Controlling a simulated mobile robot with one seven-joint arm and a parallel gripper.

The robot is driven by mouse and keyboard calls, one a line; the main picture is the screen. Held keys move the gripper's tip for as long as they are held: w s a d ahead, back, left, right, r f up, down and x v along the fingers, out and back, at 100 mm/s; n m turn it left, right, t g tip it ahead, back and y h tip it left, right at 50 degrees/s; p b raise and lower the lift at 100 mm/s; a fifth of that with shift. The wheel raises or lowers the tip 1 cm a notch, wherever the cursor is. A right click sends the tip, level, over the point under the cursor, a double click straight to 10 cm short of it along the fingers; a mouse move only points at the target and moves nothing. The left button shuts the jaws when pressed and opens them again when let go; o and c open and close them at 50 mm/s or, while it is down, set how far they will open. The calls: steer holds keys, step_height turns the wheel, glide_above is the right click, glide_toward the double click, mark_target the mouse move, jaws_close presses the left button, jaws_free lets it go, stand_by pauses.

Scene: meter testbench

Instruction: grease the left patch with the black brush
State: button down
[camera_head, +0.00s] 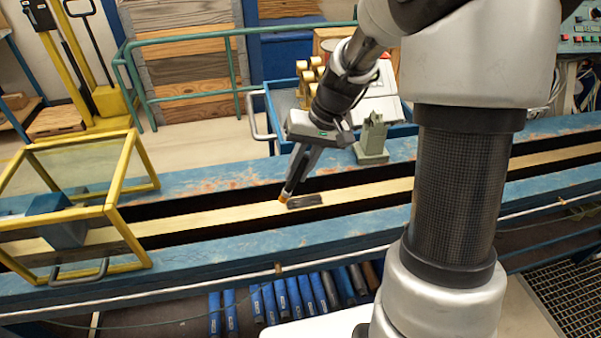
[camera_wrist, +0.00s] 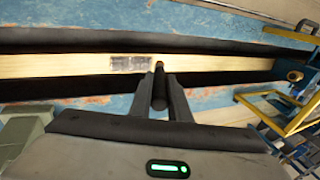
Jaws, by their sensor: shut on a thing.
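One dark grey patch (camera_head: 305,201) lies on the pale wooden strip (camera_head: 225,214) of the long blue bench; the patch also shows in the wrist view (camera_wrist: 130,63). I see no second patch; my arm hides part of the strip to the right. My gripper (camera_head: 293,180) points down over the strip, shut on the black brush (camera_wrist: 159,88). The brush's orange-brown tip (camera_head: 284,197) is at the patch's left end in the head view. I cannot tell whether it touches the strip or patch.
A yellow-framed glass guard (camera_head: 128,182) stands over the bench at the left. A grey-green block (camera_head: 372,140) stands behind the strip, near a blue tray cart (camera_head: 273,118). A green railing (camera_head: 188,38) is further back. Blue-handled items (camera_head: 295,298) sit below the bench front.

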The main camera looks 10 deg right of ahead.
steer(key=shift+r+p, duration=1.6)
steer(key=shift+r, duration=1)
steer(key=shift+f, duration=0.1)
